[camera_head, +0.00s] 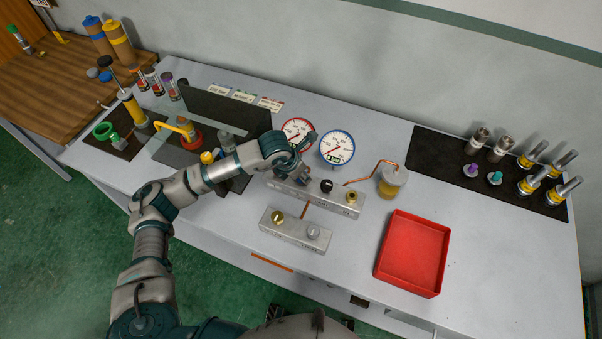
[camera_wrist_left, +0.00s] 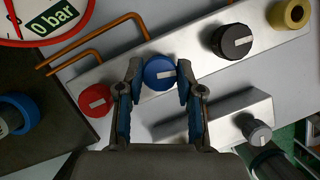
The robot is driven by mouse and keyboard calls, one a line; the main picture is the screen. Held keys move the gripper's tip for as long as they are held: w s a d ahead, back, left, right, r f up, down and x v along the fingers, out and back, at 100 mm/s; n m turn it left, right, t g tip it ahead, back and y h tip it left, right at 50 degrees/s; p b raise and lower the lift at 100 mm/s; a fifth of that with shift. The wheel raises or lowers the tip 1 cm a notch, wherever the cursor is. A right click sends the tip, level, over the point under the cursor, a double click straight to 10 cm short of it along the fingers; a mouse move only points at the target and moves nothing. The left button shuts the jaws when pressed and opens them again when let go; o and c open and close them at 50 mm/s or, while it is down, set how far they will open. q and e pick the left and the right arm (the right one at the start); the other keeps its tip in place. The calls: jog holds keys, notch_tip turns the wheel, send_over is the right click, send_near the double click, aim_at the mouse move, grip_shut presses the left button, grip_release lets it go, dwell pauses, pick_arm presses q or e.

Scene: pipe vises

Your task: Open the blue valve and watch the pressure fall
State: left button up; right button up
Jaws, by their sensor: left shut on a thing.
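The blue valve (camera_wrist_left: 160,72) is a round blue knob with a white mark, on the upper metal block (camera_head: 345,203). My left gripper (camera_head: 303,174) is shut on the blue valve, one finger on each side of it in the wrist view. In the head view the gripper mostly hides the knob. The red-rimmed gauge (camera_head: 295,129) stands behind the gripper; its display reads 0 bar in the wrist view (camera_wrist_left: 54,18). The blue-rimmed gauge (camera_head: 337,148) stands to its right; its reading is too small to tell. My right gripper is not in view.
A red knob (camera_wrist_left: 95,100) and a black knob (camera_wrist_left: 232,41) flank the blue one. A lower metal block (camera_head: 295,232) lies in front. A copper pipe leads to a jar (camera_head: 393,182). A red tray (camera_head: 412,253) stands at right. A dark panel (camera_head: 225,108) stands behind my arm.

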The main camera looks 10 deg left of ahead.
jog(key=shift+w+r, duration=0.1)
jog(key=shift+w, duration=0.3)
pick_arm(q)
jog(key=o, duration=1.1)
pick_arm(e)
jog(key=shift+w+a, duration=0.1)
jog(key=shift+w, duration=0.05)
pick_arm(q)
jog(key=shift+o, duration=0.2)
jog(key=shift+a+r, duration=0.1)
jog(key=shift+r, duration=0.05)
jog(key=v, duration=1.1)
jog(key=shift+a+r, duration=0.2)
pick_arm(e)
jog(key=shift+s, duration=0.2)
pick_arm(q)
jog(key=shift+s, duration=0.1)
